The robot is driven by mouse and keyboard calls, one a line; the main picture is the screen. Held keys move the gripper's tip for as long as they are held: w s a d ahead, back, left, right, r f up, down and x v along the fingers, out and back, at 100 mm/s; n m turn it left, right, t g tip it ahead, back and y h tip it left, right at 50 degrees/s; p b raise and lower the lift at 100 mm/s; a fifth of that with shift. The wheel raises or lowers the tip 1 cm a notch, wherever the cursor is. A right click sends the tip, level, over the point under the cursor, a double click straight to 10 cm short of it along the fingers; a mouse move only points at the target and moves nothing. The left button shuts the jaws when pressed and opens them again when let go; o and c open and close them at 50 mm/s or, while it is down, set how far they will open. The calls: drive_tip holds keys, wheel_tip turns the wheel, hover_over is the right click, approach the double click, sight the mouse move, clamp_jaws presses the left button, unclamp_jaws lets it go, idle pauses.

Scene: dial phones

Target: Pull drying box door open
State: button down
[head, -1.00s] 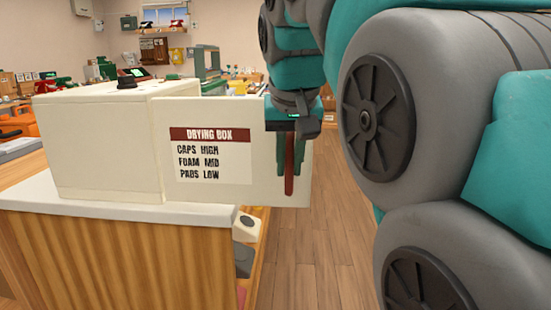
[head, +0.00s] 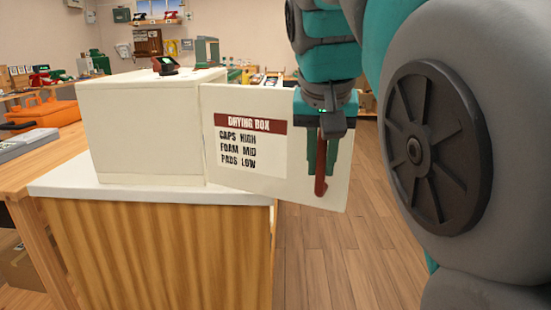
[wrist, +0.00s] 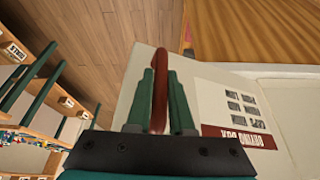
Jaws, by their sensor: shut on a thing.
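The drying box (head: 140,130) is a cream box on a white-topped wooden counter. Its door (head: 270,185) stands swung out to the right, with a label reading caps high, foam mid, pads low. A red-brown vertical handle (head: 321,180) is near the door's free edge. My gripper (head: 321,155) is shut on the handle, one green finger on each side. In the wrist view the handle (wrist: 160,80) sits between the fingers, with the door (wrist: 205,75) behind it. The inside of the box is hidden from the head view.
The counter's white top (head: 120,193) ends just under the door's hinge side. Wooden floor (head: 330,260) is clear below the door. An orange case (head: 42,112) lies on a table at left. Shelves (wrist: 35,90) show at left in the wrist view.

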drive_tip(key=c, duration=1.1)
unclamp_jaws()
drive_tip(key=shift+r, duration=0.1)
drive_tip(key=shift+v, duration=0.95)
drive_tip(key=p+v, duration=0.3)
drive_tip(key=v, duration=0.3)
